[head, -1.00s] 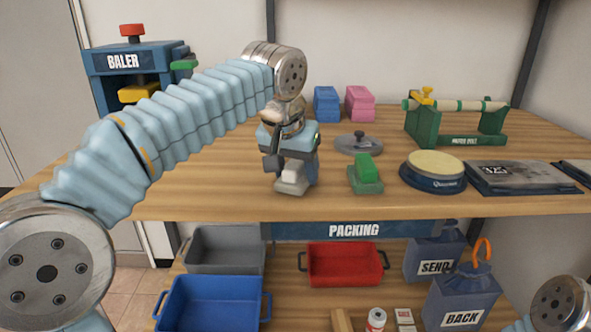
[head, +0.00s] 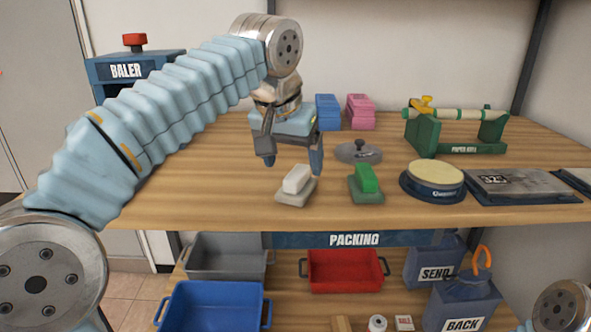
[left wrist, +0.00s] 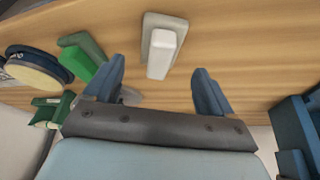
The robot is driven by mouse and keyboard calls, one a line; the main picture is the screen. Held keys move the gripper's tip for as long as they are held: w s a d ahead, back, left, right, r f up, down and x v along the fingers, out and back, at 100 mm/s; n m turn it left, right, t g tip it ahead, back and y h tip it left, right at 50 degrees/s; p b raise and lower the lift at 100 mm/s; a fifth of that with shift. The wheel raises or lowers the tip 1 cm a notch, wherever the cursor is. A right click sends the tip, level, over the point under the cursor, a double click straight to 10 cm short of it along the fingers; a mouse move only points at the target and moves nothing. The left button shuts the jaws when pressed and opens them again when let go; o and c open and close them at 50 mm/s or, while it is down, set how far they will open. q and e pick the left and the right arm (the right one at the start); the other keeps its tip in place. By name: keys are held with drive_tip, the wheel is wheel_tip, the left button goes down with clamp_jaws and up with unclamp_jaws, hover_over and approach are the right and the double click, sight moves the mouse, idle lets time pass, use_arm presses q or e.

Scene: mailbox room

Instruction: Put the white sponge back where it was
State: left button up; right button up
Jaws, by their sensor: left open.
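The white sponge (head: 297,178) rests on a light grey base (head: 297,198) on the table, left of a green sponge (head: 367,178) on its own green base. My left gripper (head: 294,166) is open and empty, above and just behind the white sponge. In the left wrist view, the white sponge (left wrist: 161,54) lies beyond the gap between the two open fingers (left wrist: 160,82), apart from them. My right gripper is out of view; only part of my right arm shows at the lower right.
A round grey lid (head: 358,153), a round pad (head: 435,175) and a green roll stand (head: 455,140) stand to the right. Blue (head: 327,112) and pink (head: 361,112) blocks stand behind. The baler (head: 127,72) is at the far left. Trays sit on the shelf below. The table's left part is clear.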

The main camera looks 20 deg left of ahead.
use_arm(q)
drive_tip(key=p+v, duration=0.1)
drive_tip(key=v, duration=0.5)
